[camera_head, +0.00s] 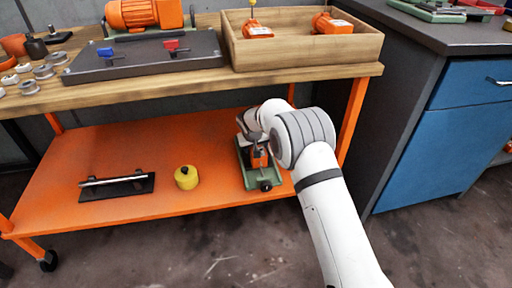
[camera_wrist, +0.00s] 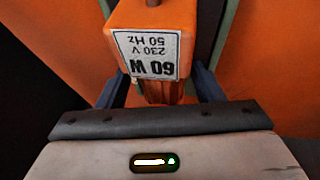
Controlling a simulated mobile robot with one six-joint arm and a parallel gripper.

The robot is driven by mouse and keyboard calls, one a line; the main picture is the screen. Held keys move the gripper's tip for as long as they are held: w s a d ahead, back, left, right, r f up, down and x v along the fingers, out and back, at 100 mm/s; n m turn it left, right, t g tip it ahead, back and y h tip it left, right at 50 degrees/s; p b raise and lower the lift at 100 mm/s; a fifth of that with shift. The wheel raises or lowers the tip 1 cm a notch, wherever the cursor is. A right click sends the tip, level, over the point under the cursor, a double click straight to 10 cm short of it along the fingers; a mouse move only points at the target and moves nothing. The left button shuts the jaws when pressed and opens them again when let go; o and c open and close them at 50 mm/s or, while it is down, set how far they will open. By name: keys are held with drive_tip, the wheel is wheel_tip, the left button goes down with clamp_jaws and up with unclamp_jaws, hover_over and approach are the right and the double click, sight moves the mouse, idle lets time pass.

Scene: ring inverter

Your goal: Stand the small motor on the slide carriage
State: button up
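The small motor (camera_wrist: 150,28) is an orange block with a white 60 W label, seen close in the wrist view; it also shows in the head view (camera_head: 260,157). My gripper (camera_wrist: 160,86) has one dark finger on each side of it and looks shut on it, though the finger contact is partly hidden. The green slide (camera_head: 252,178) stands on the lower orange shelf, with the motor over it. My wrist covers the slide's far part and the carriage. Whether the motor touches the carriage cannot be told.
On the lower shelf (camera_head: 142,148) are a yellow cylinder (camera_head: 186,178) and a black base with a metal rod (camera_head: 117,186). The wooden worktop above carries a tray (camera_head: 304,55) with orange motors and a dark plate (camera_head: 146,62). A blue cabinet (camera_head: 452,135) stands at right.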

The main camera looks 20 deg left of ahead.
drive_tip(key=shift+o, duration=1.1)
drive_tip(key=shift+f, duration=0.1)
drive_tip(key=shift+s+d+f, duration=0.1)
drive_tip(key=shift+s+f, duration=0.05)
drive_tip(key=shift+f, duration=0.05)
drive_tip(key=p+v, duration=0.2)
drive_tip(key=v, duration=0.6)
drive_tip(key=shift+r+p, duration=0.1)
drive_tip(key=shift+p, duration=0.3)
